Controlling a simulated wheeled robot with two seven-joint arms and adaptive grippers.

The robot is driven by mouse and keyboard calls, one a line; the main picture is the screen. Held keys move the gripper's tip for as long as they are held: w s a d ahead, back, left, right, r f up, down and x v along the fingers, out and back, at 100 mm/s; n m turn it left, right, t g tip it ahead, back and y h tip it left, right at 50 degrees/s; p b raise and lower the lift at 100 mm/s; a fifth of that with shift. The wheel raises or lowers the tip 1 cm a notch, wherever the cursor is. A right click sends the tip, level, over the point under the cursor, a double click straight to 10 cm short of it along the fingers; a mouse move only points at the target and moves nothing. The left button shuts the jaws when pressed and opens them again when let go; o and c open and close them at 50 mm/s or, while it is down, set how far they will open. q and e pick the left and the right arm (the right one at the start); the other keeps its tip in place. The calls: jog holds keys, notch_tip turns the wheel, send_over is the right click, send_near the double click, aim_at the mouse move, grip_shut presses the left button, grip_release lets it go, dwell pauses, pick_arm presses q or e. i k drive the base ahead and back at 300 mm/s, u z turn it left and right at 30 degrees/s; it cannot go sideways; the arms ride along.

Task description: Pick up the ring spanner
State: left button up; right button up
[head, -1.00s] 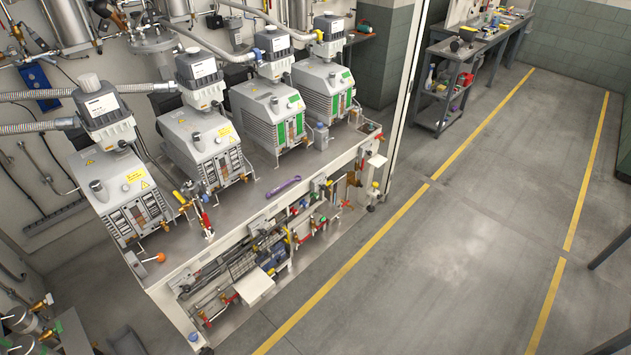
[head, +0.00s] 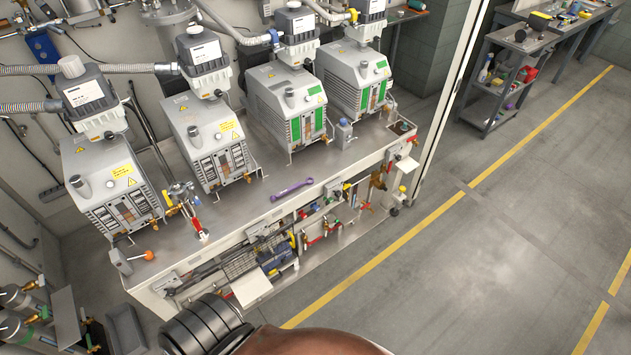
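The ring spanner (head: 291,189) is purple and lies flat near the front edge of the grey bench top (head: 236,208). It lies in front of the gap between the second and third pumps from the left. Nothing touches it that I can see. A dark ribbed part and a brown rounded part, probably of my own arm, show at the bottom edge of the head view, below the bench. No gripper fingers are in view.
Several grey vacuum pumps (head: 112,192) stand along the back of the bench. A red-handled valve (head: 196,224) stands left of the spanner, and a small grey-blue bottle (head: 343,133) stands to its right. Open floor (head: 480,260) lies to the right.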

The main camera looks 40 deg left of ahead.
aim_at(298, 184)
jog(key=u, duration=0.15)
jog(key=i, duration=0.85)
jog(key=u, duration=0.9)
jog(key=i, duration=0.65)
jog(key=u, duration=0.55)
